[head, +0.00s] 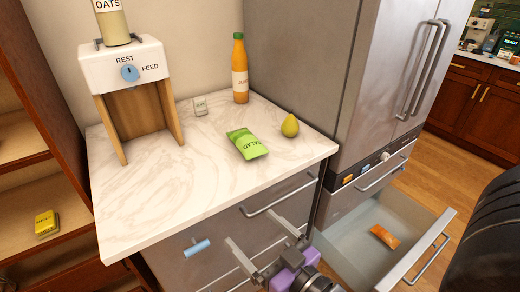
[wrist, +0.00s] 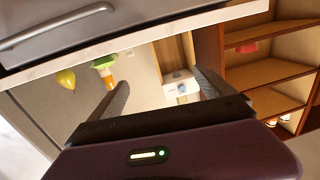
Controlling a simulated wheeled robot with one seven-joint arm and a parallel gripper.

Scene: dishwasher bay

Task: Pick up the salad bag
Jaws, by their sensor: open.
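The green salad bag (head: 247,144) lies flat on the marble counter, near its front edge, left of the pear. In the wrist view part of the green bag (wrist: 103,63) shows beyond the counter edge, with the juice bottle behind it. My gripper (head: 265,258) is in front of the counter, below its top, by the drawer fronts. Its two fingers are spread apart and nothing is between them. The wrist view also shows the spread fingers (wrist: 155,92). The gripper is apart from the bag.
A pear (head: 290,126), a juice bottle (head: 240,70) and a small box (head: 200,106) stand on the counter (head: 140,200). An oats dispenser (head: 125,66) is at the left. The open drawer (head: 350,247) at the right holds an orange packet (head: 384,236). Drawer handles (head: 278,195) project from the front.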

